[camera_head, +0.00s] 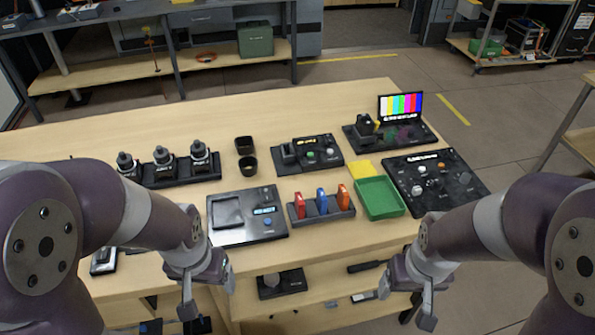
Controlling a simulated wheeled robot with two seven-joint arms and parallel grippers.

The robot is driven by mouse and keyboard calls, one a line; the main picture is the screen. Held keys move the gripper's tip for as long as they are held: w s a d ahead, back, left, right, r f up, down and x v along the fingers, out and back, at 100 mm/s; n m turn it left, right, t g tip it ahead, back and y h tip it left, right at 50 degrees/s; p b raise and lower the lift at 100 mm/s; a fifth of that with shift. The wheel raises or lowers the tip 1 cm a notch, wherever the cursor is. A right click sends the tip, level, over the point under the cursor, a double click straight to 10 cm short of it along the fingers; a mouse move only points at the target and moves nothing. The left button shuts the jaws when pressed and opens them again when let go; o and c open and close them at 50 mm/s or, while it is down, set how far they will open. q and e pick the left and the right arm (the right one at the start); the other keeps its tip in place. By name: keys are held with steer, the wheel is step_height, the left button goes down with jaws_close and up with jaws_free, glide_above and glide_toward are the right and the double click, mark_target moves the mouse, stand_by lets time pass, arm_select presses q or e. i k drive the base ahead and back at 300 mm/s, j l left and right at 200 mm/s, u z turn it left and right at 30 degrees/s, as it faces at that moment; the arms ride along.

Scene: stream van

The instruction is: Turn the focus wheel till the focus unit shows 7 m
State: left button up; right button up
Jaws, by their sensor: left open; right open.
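No label reading focus is legible, so I cannot tell for sure which device is the focus unit. A black unit (319,162) at the table's middle back has a small yellow display, a green button and a pale knob. A larger black panel (462,186) at the right has a white display strip and several knobs. A flat black device (225,235) at the front has a lit cyan display and a blue knob. The display readings are too small to read. My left gripper (208,290) and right gripper (408,302) are open and empty at the table's front edge, apart from these devices.
A holder (324,217) with red, blue and orange pieces and a green tray (379,197) are front centre. A colour-bar screen (401,106) stands at the back right.

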mark_target(271, 279)
steer(key=k+j, duration=0.15)
steer(key=k+j+z, duration=0.1)
steer(key=j+z, duration=0.25)
steer(key=k+j+z, duration=0.1)
steer(key=z, duration=0.3)
steer(key=k+j+z, duration=0.15)
steer(key=j+z, duration=0.2)
